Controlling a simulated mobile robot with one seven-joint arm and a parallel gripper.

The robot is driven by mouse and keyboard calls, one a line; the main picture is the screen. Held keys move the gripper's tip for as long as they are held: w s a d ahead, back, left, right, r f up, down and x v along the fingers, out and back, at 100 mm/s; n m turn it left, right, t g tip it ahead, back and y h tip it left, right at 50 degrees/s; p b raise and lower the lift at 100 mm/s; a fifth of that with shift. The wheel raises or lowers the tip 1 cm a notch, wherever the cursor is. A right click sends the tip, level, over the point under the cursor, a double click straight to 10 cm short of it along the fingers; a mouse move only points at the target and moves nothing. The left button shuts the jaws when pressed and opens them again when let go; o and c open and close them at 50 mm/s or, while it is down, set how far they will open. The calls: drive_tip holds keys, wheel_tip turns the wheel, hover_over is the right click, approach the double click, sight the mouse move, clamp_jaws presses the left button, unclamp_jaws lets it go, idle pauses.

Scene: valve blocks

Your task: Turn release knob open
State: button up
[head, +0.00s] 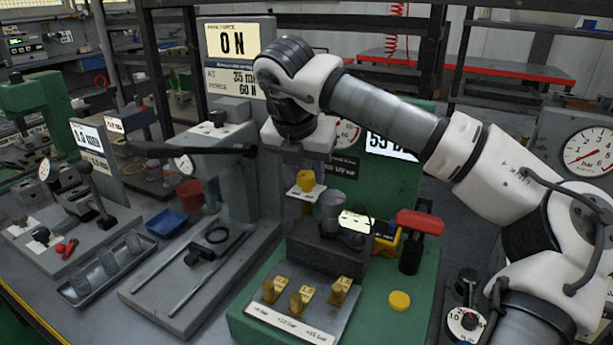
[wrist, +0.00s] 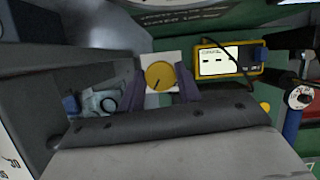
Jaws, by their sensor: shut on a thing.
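A round yellow knob (head: 306,180) sits on a small white plate (head: 304,193) on the green valve stand in the head view. In the wrist view the knob (wrist: 160,74) shows from above, with a short dark mark pointing down and slightly left. The white plate (wrist: 174,58) shows behind it. My gripper (head: 309,170) reaches down from above and is shut on the knob. In the wrist view its purple fingers stand on either side of the knob.
A yellow meter (wrist: 230,60) with a lit display lies close to the right of the knob. A red-handled lever (head: 420,222), a dark block (head: 325,248) and several brass pieces (head: 301,298) are on the green base. A grey press (head: 222,165) stands left.

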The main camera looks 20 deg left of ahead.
drive_tip(key=shift+m, duration=0.3)
drive_tip(key=o, duration=1)
drive_tip(key=shift+c, duration=0.2)
drive_tip(key=v, duration=1.3)
drive_tip(key=shift+r, duration=0.4)
drive_tip(key=shift+a, duration=0.2)
